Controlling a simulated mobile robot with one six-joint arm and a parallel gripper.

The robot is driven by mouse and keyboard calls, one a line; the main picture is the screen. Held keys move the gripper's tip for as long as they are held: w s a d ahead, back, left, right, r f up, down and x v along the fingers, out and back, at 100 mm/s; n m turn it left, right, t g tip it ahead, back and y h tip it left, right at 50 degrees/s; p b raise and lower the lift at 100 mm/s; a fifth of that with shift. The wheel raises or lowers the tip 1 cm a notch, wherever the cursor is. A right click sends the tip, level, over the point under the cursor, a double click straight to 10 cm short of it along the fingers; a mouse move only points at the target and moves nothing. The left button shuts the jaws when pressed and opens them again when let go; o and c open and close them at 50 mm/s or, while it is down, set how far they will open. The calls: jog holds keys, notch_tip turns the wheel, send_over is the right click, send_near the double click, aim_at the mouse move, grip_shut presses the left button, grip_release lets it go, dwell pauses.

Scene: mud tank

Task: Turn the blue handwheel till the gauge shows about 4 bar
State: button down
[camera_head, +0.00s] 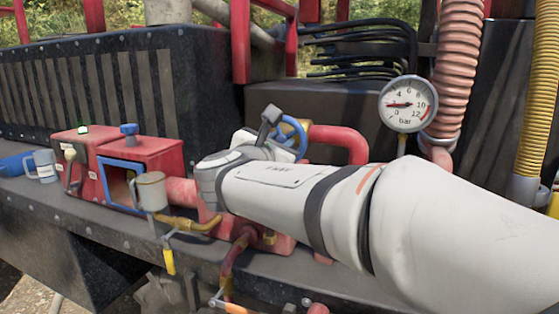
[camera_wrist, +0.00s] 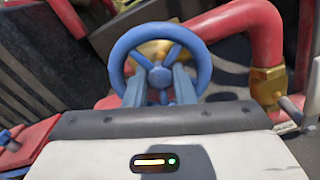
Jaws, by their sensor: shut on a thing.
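The blue handwheel (camera_head: 293,128) is partly hidden behind my wrist in the head view. In the wrist view the handwheel (camera_wrist: 160,27) faces me, with its rim, spokes and hub showing. My gripper (camera_wrist: 160,86) is shut on the handwheel, its two fingers at the wheel's near side; the exact contact on the rim is hard to make out.
A red pipe (camera_head: 345,137) bends close behind the handwheel, with a brass fitting (camera_wrist: 267,84) at right in the wrist view. A red box (camera_head: 140,165) with a blue knob, a grey cup (camera_head: 151,191) and a mug (camera_head: 42,166) are on the left. A ribbed red hose (camera_head: 460,65) rises behind the gauge.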

jog(key=shift+f+m+b, duration=0.1)
jog(key=shift+m+b, duration=5.4)
jog(key=shift+b, duration=1.35)
jog(key=c, duration=1.5)
grip_release()
jog(key=shift+s, duration=0.1)
